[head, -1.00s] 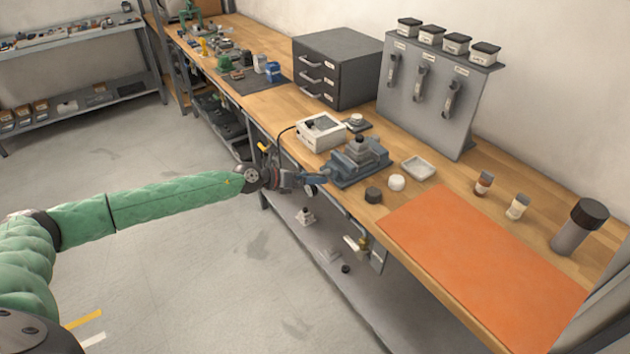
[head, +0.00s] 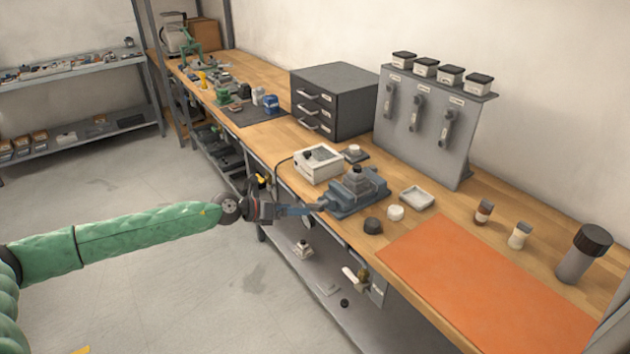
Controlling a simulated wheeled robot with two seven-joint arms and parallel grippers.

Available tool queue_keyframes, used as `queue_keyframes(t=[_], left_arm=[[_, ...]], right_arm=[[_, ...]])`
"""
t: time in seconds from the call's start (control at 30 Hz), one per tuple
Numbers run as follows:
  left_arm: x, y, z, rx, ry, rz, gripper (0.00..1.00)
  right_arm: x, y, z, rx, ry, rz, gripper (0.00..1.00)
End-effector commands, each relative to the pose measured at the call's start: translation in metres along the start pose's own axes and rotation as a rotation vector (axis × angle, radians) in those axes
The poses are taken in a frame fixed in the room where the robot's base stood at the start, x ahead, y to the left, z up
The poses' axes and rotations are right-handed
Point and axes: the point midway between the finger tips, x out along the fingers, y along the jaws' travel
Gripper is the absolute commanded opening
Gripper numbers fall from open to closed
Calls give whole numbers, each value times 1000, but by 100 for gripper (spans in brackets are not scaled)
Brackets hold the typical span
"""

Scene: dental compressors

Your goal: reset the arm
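My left arm comes in from the left in a green quilted sleeve (head: 140,236). My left gripper (head: 298,209) is at the bench's front edge, beside the left end of a blue-grey vise-like device (head: 355,192). The gripper is small and seen from the side, so I cannot tell whether its fingers are open or shut, or whether they touch the device. My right gripper is out of view.
The wooden bench holds a white box (head: 318,164), a dark drawer cabinet (head: 335,100), a grey panel with handles (head: 425,125), a white tray (head: 417,197), small bottles and a dark-capped cylinder (head: 583,255). An orange mat (head: 470,280) is bare. The floor (head: 190,300) at left is open.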

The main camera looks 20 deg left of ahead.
Motion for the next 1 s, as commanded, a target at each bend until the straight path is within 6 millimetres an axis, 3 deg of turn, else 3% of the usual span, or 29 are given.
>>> queue_keyframes(t=[0.13, 0.27, 0.47, 0.7, 0.8, 0.87, 1.0], left_arm=[[0, 0, 1, -15, -3, 1, 100], [-1, 4, 16, -51, -84, 21, 100], [-12, 20, 64, -267, -356, 67, 100], [-48, 47, 147, -603, -750, 124, 100], [-55, 53, 170, -773, -903, 134, 100], [-55, 59, 172, -893, -983, 148, 100], [-46, 74, 145, -1181, -1117, 208, 100]], right_arm=[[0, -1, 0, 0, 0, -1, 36], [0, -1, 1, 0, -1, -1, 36], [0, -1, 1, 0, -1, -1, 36], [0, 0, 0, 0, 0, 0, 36], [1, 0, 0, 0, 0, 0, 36], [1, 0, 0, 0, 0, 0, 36], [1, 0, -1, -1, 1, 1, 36]])
